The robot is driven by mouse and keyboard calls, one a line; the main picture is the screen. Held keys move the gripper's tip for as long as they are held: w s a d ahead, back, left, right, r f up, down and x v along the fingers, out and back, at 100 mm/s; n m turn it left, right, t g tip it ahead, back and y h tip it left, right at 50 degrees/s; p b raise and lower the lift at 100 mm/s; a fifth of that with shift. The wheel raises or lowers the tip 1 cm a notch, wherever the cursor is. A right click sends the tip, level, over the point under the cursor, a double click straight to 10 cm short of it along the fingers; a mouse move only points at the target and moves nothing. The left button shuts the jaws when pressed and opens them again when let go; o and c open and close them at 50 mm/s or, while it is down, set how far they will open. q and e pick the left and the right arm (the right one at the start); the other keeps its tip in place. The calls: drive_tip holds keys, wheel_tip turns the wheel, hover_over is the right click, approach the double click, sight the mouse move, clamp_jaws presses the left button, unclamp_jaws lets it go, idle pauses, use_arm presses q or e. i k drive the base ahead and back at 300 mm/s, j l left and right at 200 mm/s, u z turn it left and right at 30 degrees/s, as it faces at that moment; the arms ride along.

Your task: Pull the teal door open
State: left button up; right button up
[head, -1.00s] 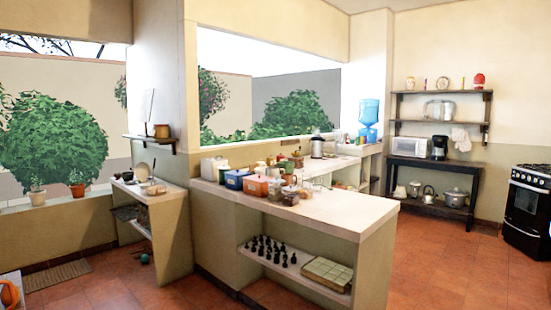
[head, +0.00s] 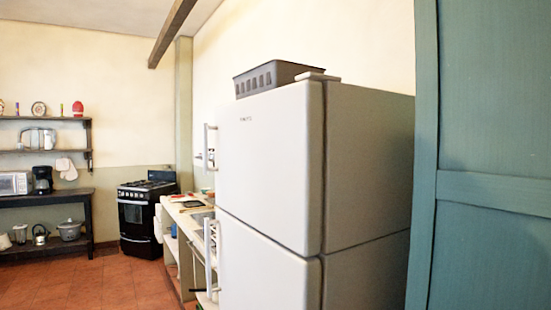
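The teal door (head: 492,150) fills the right edge of the head view, close to me. It shows a flat panelled face with a raised frame strip along its left side and a crosspiece at mid height. Its handle is not in view, and I cannot tell whether it is open or shut. Neither of my grippers shows in the head view.
A white fridge (head: 270,170) stands just left of the door, with a dark crate (head: 272,78) on top. A counter (head: 185,220), a black stove (head: 142,215) and a wall shelf (head: 42,150) lie beyond. The tiled floor (head: 95,285) at left is clear.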

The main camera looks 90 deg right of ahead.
sight(480, 233)
drive_tip(key=z, duration=4)
